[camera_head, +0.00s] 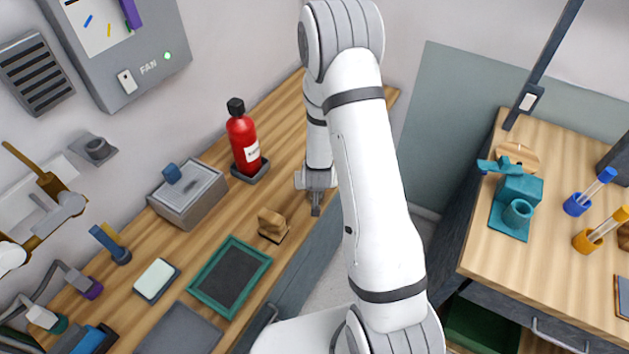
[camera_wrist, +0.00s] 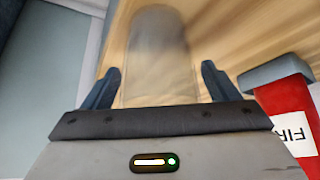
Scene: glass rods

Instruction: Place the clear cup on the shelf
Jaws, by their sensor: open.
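A clear, see-through cup (camera_wrist: 158,40) stands out faintly in the wrist view against the wood worktop. My gripper (camera_wrist: 160,67) is open, with one dark finger on each side of the cup's near part. I cannot tell whether either finger touches it. In the head view my gripper (camera_head: 316,200) is over the worktop's right edge, and the cup cannot be made out there. I cannot surely identify the shelf; a dark green space (camera_head: 482,325) shows under the right-hand table.
A red fire extinguisher (camera_head: 243,140) stands left of my gripper, and shows in the wrist view (camera_wrist: 290,110). A wooden block (camera_head: 272,224), a green-framed tray (camera_head: 228,275) and a grey box (camera_head: 188,195) are on the worktop (camera_head: 205,235). The right table (camera_head: 540,265) holds teal equipment (camera_head: 517,200).

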